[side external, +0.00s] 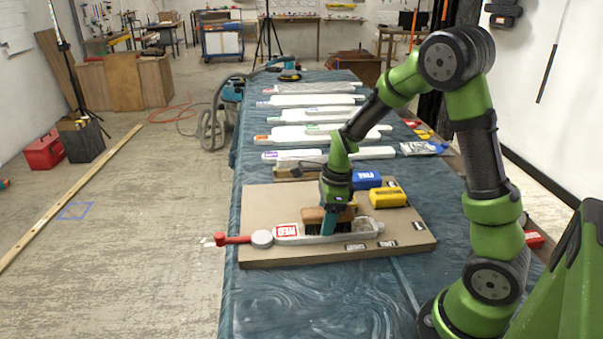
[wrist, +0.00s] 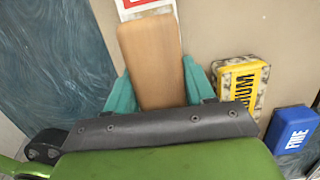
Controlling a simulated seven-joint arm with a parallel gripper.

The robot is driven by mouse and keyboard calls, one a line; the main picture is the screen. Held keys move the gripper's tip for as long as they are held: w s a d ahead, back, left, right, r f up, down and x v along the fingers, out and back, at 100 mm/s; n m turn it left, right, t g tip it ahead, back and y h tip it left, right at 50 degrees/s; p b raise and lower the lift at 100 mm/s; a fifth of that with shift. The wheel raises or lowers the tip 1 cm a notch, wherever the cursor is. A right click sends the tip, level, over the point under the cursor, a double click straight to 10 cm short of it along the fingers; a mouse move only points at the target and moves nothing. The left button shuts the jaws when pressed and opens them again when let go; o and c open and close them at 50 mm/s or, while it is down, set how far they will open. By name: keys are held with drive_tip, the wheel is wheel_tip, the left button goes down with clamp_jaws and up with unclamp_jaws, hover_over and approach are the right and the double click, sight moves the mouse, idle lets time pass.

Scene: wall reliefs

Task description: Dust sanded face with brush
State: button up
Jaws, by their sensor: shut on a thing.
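My gripper (side external: 329,219) is shut on the wooden handle of a brush (side external: 313,215), with its teal fingers on either side. The brush handle (wrist: 150,60) also shows between the fingers in the wrist view. Dark bristles point down at the pale relief piece (side external: 362,229) on the board; I cannot tell whether they touch it. The piece has a red and white label (side external: 287,230) at its left part. In the wrist view the handle and my gripper hide most of the piece.
The brown board (side external: 270,200) lies on the blue-covered table (side external: 290,311). A yellow block (side external: 388,198) marked MEDIUM and a blue block (side external: 367,179) marked FINE sit behind the piece. A red-handled clamp (side external: 235,240) is at its left end. Several pale pieces (side external: 300,115) lie farther back.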

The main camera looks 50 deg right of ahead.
sight(367, 224)
drive_tip(key=shift+w+a, duration=2.35)
drive_tip(key=shift+s+d, duration=6.2)
drive_tip(key=shift+d+r, duration=0.1)
drive_tip(key=shift+r, duration=0.1)
wheel_tip(367, 224, up, 8)
drive_tip(key=shift+f, duration=0.2)
drive_tip(key=shift+s, duration=0.1)
